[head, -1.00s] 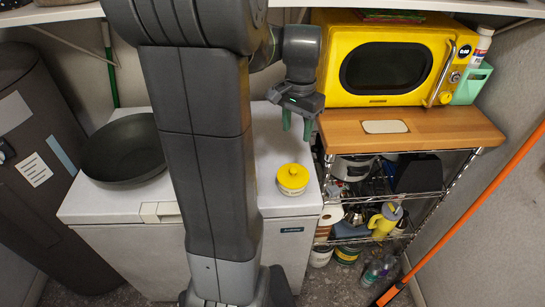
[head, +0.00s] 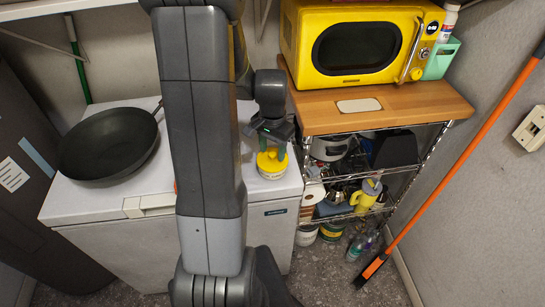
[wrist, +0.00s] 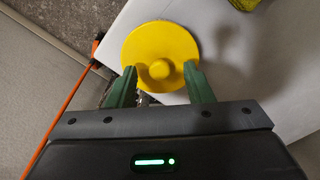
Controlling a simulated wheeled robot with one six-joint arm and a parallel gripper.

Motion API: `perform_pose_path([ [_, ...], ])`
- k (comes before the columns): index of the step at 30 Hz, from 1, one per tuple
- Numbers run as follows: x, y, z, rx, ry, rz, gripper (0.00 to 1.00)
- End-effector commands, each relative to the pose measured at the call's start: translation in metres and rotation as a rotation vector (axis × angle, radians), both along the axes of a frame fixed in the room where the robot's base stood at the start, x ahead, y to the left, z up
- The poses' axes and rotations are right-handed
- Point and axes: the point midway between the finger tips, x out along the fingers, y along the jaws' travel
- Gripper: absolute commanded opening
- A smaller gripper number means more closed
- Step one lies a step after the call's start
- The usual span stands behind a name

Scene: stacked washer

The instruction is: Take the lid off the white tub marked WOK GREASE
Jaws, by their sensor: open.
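The white tub (head: 270,176) with a round yellow lid (head: 266,163) stands upright on the right part of the white appliance top; its label is too small to read. The lid fills the upper middle of the wrist view (wrist: 160,38), with a round knob at its centre. My gripper (head: 272,140) is above the tub, its green fingers pointing down. In the wrist view my gripper (wrist: 160,85) is open, with a finger on each side of the knob. The fingers overlap the lid's near edge in the picture; I cannot tell whether they touch it.
A dark wok (head: 108,145) sits on the left of the white appliance (head: 150,190). To the right, a wooden-topped wire rack (head: 420,105) holds a yellow microwave (head: 360,45) and several items below. An orange pole (head: 460,145) leans at the right.

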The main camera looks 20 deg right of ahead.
Motion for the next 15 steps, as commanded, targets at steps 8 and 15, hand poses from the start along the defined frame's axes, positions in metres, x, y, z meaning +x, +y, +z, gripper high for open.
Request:
perform_pose_path([
  [8, 0.0000, -0.0001, -0.0059, 0.000, -0.001, 0.000, 0.47],
  [15, 0.0000, -0.0001, -0.0057, -0.001, -0.001, 0.000, 0.09],
])
